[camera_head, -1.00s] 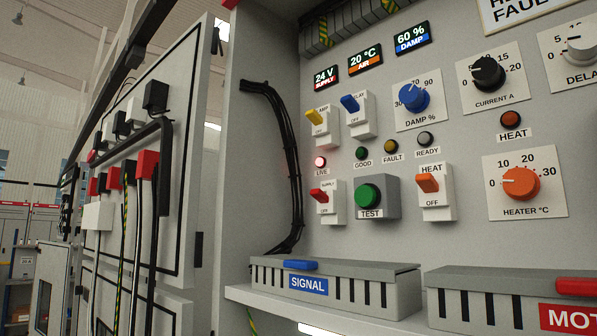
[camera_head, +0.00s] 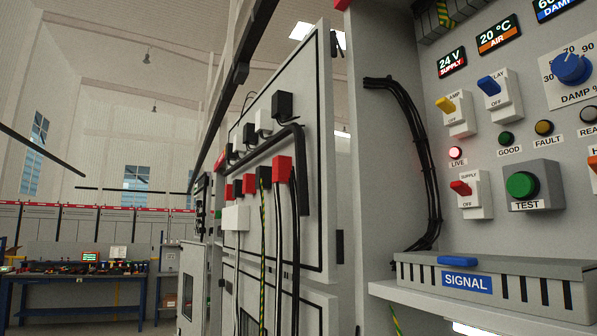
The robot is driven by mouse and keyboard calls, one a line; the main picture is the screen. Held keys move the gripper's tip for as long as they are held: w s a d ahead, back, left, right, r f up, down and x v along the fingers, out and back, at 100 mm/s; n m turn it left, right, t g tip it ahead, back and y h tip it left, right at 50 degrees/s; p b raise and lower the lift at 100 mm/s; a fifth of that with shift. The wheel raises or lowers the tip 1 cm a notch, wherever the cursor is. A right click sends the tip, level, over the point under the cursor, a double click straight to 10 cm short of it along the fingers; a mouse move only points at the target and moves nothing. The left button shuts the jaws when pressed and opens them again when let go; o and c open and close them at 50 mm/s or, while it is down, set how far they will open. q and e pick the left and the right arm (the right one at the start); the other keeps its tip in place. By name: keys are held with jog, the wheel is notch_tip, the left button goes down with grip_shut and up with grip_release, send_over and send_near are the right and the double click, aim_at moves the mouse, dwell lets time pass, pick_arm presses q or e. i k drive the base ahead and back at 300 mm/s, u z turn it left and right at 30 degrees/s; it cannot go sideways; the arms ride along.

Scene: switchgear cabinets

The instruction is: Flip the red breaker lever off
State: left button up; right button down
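The red breaker lever (camera_head: 460,187) sits on a white switch block labelled SUPPLY (camera_head: 473,195), low on the panel at the right. The OFF mark shows at the bottom of the block, below the lever. The lever sticks out toward the left; I cannot tell its exact position. The red LIVE lamp (camera_head: 455,153) above it is lit, and the display (camera_head: 451,61) reads 24 V SUPPLY. Neither of my grippers is in view.
A yellow lever (camera_head: 446,105), a blue lever (camera_head: 489,86) and a green TEST button (camera_head: 522,185) are near the red lever. A grey SIGNAL duct (camera_head: 490,268) juts out below. An open cabinet door (camera_head: 262,190) stands left. A workbench (camera_head: 80,275) is far left.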

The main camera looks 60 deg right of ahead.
aim_at(461, 188)
jog(key=u, duration=1.3)
jog(key=i, duration=3.25)
jog(key=z, duration=4.75)
jog(key=i, duration=1.65)
jog(key=u, duration=0.05)
